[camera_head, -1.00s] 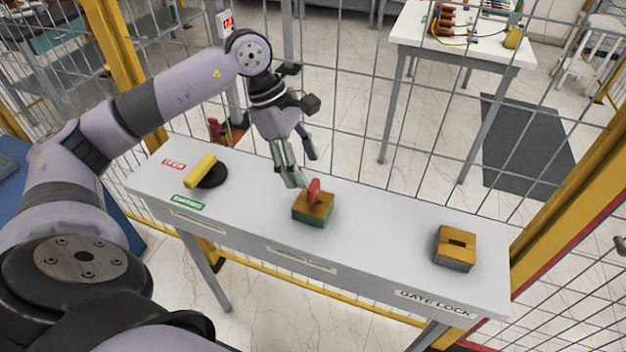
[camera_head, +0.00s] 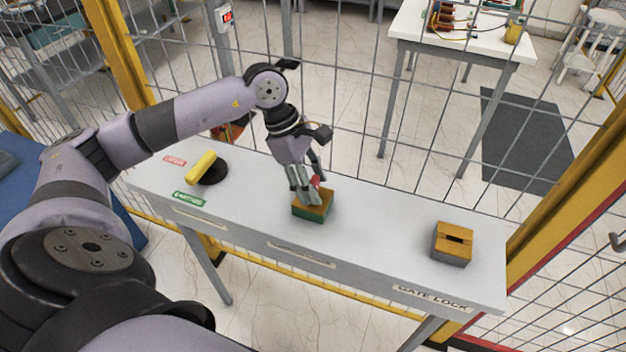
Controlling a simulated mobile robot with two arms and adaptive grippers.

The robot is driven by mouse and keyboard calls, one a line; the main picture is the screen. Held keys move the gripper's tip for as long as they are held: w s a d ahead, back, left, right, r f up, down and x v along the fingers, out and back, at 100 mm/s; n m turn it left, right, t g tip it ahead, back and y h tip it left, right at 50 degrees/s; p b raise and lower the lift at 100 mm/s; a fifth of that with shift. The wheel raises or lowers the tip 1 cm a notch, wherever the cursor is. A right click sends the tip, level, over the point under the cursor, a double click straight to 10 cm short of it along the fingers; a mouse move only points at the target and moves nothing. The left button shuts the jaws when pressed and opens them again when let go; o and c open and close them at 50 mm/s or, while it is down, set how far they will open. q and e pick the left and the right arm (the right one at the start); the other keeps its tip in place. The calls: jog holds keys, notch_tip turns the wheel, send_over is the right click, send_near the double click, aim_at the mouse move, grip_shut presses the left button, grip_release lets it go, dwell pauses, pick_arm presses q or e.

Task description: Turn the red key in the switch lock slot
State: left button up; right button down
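The red key (camera_head: 316,181) stands upright in the slot of the switch lock (camera_head: 313,208), an orange-topped block with green sides at the middle of the grey table. My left gripper (camera_head: 312,192) is down at the key, its fingers just above the block's top. The fingers cover most of the key, and only a small red part shows. I cannot tell whether they are closed on it or only around it. My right gripper is not in view.
The grey table (camera_head: 375,229) also bears a yellow handle (camera_head: 201,168) on a black disc at left and the gate lock block (camera_head: 453,243) with an empty slot at right. A wire mesh fence stands right behind the table.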

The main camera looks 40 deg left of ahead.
pick_arm(q)
jog(key=c, duration=0.9)
jog(key=shift+f+n+t+b, duration=0.15)
jog(key=shift+n+t+b, duration=0.15)
jog(key=shift+n+b, duration=0.35)
jog(key=shift+n+t+y+b, duration=0.3)
jog(key=shift+n, duration=0.65)
jog(key=shift+n+t+b, duration=0.3)
jog(key=shift+n+b, duration=0.25)
jog(key=shift+n, duration=0.55)
jog(key=shift+r+n+y, duration=0.2)
jog(key=shift+n+y, duration=0.1)
jog(key=shift+n, duration=0.1)
